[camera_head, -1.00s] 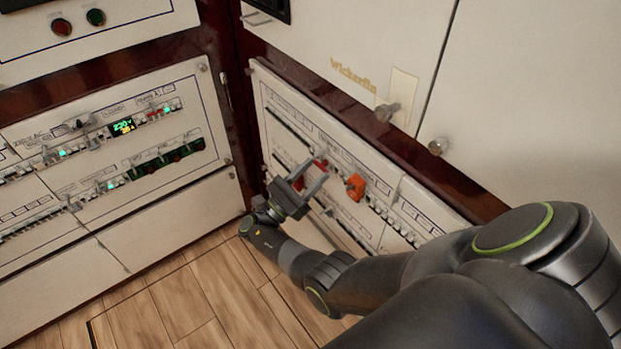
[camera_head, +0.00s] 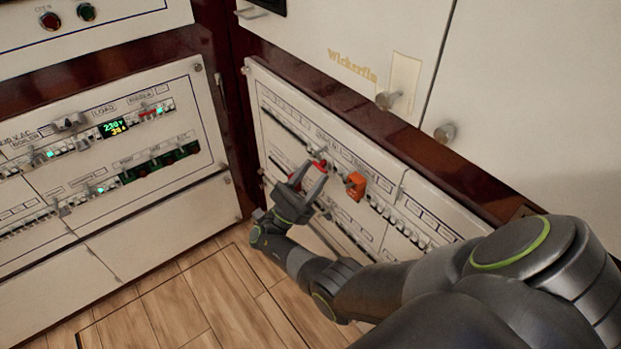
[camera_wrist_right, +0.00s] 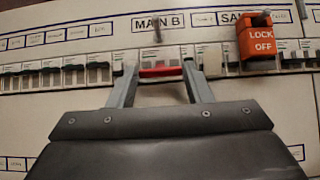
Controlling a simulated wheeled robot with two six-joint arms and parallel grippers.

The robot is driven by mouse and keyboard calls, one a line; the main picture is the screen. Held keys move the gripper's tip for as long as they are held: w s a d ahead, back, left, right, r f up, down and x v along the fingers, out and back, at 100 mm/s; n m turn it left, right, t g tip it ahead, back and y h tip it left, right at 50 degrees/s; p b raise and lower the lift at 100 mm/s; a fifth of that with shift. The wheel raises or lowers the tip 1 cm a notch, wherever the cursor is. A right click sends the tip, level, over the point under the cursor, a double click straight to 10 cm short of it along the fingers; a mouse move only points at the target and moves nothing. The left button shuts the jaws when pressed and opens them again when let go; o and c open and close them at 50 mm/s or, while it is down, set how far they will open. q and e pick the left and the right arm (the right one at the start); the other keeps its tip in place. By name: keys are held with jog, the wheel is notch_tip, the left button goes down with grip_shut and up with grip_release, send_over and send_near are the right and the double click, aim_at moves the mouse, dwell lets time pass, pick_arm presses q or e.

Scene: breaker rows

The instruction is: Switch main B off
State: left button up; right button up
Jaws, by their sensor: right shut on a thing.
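The main B breaker has a wide red handle (camera_wrist_right: 160,71), under the label MAIN B (camera_wrist_right: 158,22) in the right wrist view. The red handle (camera_head: 320,165) also shows in the head view, partly covered by my gripper. My right gripper (camera_wrist_right: 158,76) has one finger at each end of the red handle and is shut on it. In the head view my right gripper (camera_head: 307,180) is at the breaker row on the right panel. My left gripper is not in view.
An orange LOCK OFF tag (camera_wrist_right: 257,42) hangs on a breaker right of main B. Several dark-levered breakers (camera_wrist_right: 60,75) stand to the left. Cabinet knobs (camera_head: 388,100) stick out above the panel (camera_head: 425,200). Another breaker panel (camera_head: 150,210) is at the left.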

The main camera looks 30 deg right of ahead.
jog(key=shift+r, duration=0.1)
dwell(0.3)
jog(key=o, duration=1)
